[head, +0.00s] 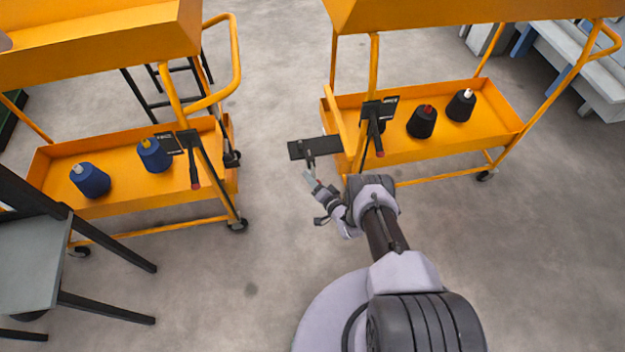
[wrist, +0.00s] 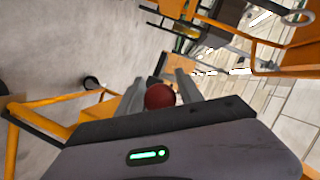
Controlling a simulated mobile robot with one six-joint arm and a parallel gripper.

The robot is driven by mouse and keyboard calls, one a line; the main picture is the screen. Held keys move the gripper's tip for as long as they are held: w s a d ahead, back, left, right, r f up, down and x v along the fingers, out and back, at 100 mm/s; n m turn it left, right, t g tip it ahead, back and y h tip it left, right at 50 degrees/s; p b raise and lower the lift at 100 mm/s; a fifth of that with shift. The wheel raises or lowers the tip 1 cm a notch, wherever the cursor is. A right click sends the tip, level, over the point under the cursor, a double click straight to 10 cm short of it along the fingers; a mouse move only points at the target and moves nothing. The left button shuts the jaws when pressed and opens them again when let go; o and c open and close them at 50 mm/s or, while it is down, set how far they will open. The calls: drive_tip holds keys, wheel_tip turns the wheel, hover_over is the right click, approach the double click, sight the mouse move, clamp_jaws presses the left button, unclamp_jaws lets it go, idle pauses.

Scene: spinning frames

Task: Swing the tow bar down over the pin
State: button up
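A black upright bar with a red end (head: 379,153) stands at the left end of the right-hand cart, beside a small black sign; it looks like the tow bar. In the wrist view a dark red knob (wrist: 160,96) sits between my two grey fingers, its lower edge hidden by my gripper's body. My gripper (wrist: 161,85) has its fingers apart, one on each side of the knob; whether they touch it is unclear. In the head view my arm's end is just left of the right-hand cart, fingertips not clearly visible. I cannot make out the pin.
The right-hand orange cart (head: 470,145) carries dark spools. The left-hand orange cart (head: 120,199) carries blue spools and a similar red-ended bar (head: 194,172). A grey chair (head: 28,262) stands at the lower left. The floor between the carts is clear.

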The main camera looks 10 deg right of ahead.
clamp_jaws()
idle(1.2)
